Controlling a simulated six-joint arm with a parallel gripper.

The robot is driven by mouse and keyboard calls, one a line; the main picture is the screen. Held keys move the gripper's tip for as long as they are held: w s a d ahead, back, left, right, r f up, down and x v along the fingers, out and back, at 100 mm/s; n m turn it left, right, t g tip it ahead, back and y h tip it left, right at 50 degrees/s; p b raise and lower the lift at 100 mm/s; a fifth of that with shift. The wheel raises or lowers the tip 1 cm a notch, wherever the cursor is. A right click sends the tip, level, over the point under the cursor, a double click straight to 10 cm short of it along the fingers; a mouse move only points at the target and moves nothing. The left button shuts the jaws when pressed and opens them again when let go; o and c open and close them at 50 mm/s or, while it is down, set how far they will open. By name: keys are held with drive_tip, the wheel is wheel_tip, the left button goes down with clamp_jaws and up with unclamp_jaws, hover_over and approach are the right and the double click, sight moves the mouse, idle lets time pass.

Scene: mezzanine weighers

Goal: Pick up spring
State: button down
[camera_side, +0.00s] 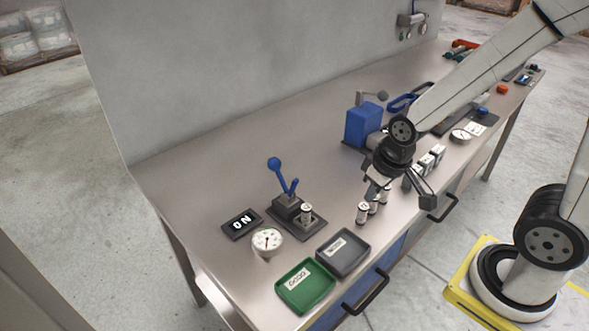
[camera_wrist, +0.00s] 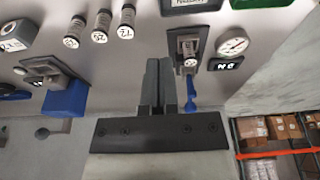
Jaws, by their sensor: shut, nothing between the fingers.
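Several small upright metal cylinders with white number labels, which look like the springs, stand in the workspace. Three stand in a row near the bench's front edge; the nearest spring (camera_side: 362,213) is clear in the side view. In the wrist view the row's right spring (camera_wrist: 126,22), middle spring (camera_wrist: 101,25) and left spring (camera_wrist: 75,30) lie up and left of my fingers. Another spring (camera_side: 306,213) stands in the lever fixture (camera_side: 314,227). My gripper (camera_side: 372,192) is shut and empty, overlapping the row in the side view. Its fingertips (camera_wrist: 160,62) are apart from the springs.
A green tray (camera_side: 322,291) and a grey tray (camera_side: 356,262) sit at the front edge. A round dial (camera_side: 267,251) and an "ON" display (camera_side: 241,225) are near the blue lever (camera_side: 276,166). A blue machine (camera_side: 361,126) stands behind my gripper.

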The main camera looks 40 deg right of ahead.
drive_tip(key=c, duration=0.6)
unclamp_jaws()
drive_tip(key=m+g+y, duration=0.4)
drive_tip(key=m+y, duration=0.8)
drive_tip(key=m, duration=0.4)
approach(306, 215)
drive_tip(key=s+a+f, duration=0.1)
drive_tip(key=a, duration=0.1)
drive_tip(key=shift+s+a+f, duration=0.25)
drive_tip(key=shift+s+f, duration=0.1)
drive_tip(key=shift+w+d+f+m+t+y, duration=0.15)
drive_tip(key=shift+w+m+y, duration=0.2)
drive_tip(key=shift+w+y, duration=0.05)
drive_tip(key=shift+w+d+f+m+t+y, duration=0.1)
drive_tip(key=shift+w+d+m+t+y, duration=0.1)
drive_tip(key=shift+w+m+y, duration=0.2)
drive_tip(key=shift+a, duration=0.1)
drive_tip(key=shift+x, duration=1.3)
drive_tip(key=shift+f, duration=0.1)
